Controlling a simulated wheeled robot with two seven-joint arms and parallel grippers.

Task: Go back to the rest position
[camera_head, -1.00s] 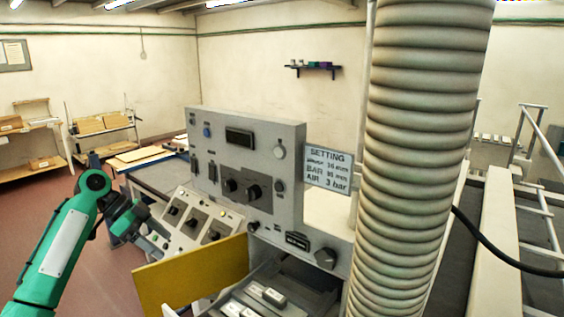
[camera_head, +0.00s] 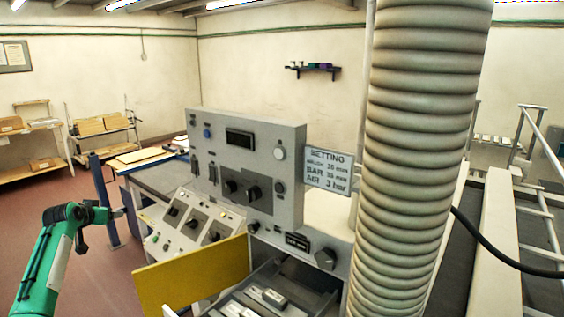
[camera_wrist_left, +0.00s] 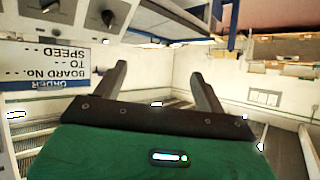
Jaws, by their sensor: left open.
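My right gripper is in neither view.
A grey control panel (camera_head: 290,180) stands in the middle, with a sloped console (camera_head: 165,240) and an open yellow flap (camera_head: 195,275) before it. A drawer (camera_head: 292,290) holds small blocks. A ribbed hose (camera_head: 415,150) blocks the right. Floor at left is clear.

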